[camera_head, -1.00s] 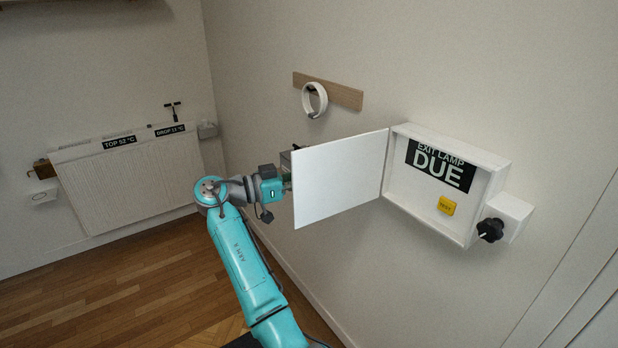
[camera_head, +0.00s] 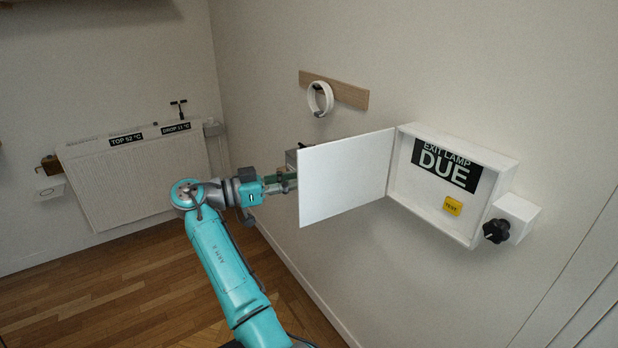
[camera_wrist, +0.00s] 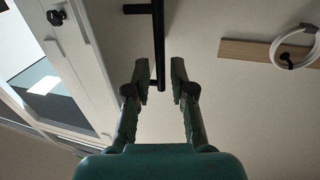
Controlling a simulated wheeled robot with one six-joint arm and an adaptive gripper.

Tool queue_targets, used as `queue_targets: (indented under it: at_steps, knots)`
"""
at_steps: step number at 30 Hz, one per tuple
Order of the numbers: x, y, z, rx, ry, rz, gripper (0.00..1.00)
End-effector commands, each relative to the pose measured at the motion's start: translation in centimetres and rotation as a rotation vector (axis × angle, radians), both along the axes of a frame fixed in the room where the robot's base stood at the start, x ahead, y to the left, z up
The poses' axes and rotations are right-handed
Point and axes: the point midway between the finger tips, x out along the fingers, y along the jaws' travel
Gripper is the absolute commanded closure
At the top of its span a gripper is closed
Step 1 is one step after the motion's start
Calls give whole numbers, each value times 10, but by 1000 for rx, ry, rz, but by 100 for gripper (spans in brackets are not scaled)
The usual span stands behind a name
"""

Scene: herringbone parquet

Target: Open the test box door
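The test box (camera_head: 480,153) is a white wall box with a dark "EXIT LAMP DUE" sign (camera_head: 445,165) and a yellow button (camera_head: 452,206) inside. Its white door (camera_head: 345,182) stands wide open, swung out to the left. My gripper (camera_head: 292,182) is at the door's free left edge, its tips partly hidden behind the door. In the wrist view, my gripper (camera_wrist: 161,82) has its fingers apart, one on each side of the lower end of the black bar handle (camera_wrist: 158,45). Small gaps show between bar and fingers.
A black knob (camera_head: 496,231) sits on a small white block at the box's right. A white ring (camera_head: 320,98) hangs on a wooden strip (camera_head: 350,94) above the door. A radiator (camera_head: 140,175) is on the left wall. Floor is free at the lower left.

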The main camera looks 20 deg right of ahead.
Motion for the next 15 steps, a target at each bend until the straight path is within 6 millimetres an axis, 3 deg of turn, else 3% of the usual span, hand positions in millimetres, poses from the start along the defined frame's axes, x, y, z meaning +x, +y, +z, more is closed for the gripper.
queue_targets:
  at_steps: [6,15]
  knots:
    - [2,41,0,-1,1,1,77]
    - [3,63,0,0,1,0,77]
